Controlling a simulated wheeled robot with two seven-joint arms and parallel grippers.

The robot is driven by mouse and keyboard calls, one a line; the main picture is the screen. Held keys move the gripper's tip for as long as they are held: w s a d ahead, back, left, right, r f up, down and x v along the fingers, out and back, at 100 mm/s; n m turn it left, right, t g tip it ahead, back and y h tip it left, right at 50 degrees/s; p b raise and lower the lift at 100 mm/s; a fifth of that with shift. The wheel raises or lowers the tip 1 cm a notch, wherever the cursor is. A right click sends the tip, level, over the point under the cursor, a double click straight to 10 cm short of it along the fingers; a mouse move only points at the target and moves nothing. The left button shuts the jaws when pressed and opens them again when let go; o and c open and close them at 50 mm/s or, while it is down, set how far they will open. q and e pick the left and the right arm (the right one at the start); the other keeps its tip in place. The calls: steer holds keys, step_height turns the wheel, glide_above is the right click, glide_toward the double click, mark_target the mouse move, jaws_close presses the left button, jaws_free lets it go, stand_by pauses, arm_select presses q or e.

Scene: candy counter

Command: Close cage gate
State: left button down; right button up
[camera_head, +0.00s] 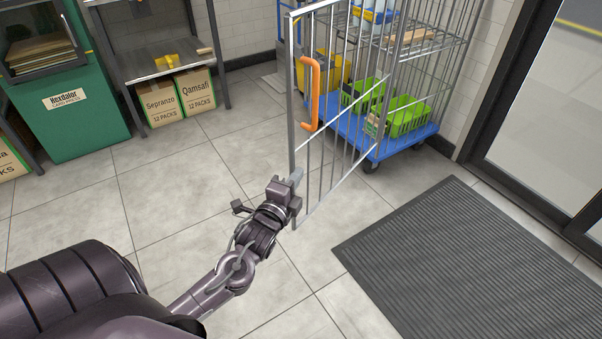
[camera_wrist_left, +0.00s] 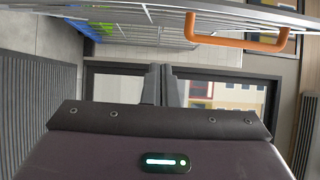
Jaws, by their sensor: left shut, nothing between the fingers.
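The cage gate (camera_head: 335,120) is a silver barred panel with an orange handle (camera_head: 311,93). It stands swung out from the roll cage (camera_head: 420,60), which has a blue wheeled base (camera_head: 350,127). My left gripper (camera_head: 297,176) is shut and empty at the gate's near upright edge, below the handle. I cannot tell whether it touches the gate. My right gripper is not in view.
Green baskets (camera_head: 405,115) sit inside the cage. A dark ribbed mat (camera_head: 470,265) lies on the floor at right, by a dark-framed glass door (camera_head: 545,110). A metal table (camera_head: 160,65) with boxes (camera_head: 163,103) beneath stands at back left. The tiled floor between is clear.

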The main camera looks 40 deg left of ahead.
mark_target(297, 151)
arm_select(q)
steer(key=shift+w+a+b, duration=0.25)
steer(key=shift+w+a, duration=0.7)
steer(key=shift+w, duration=0.45)
steer(key=shift+w+a+b, duration=0.2)
steer(key=shift+w+a, duration=0.7)
steer(key=shift+w, duration=0.45)
steer(key=shift+w+a+b, duration=0.25)
steer(key=shift+w+a, duration=0.7)
steer(key=shift+w, duration=0.45)
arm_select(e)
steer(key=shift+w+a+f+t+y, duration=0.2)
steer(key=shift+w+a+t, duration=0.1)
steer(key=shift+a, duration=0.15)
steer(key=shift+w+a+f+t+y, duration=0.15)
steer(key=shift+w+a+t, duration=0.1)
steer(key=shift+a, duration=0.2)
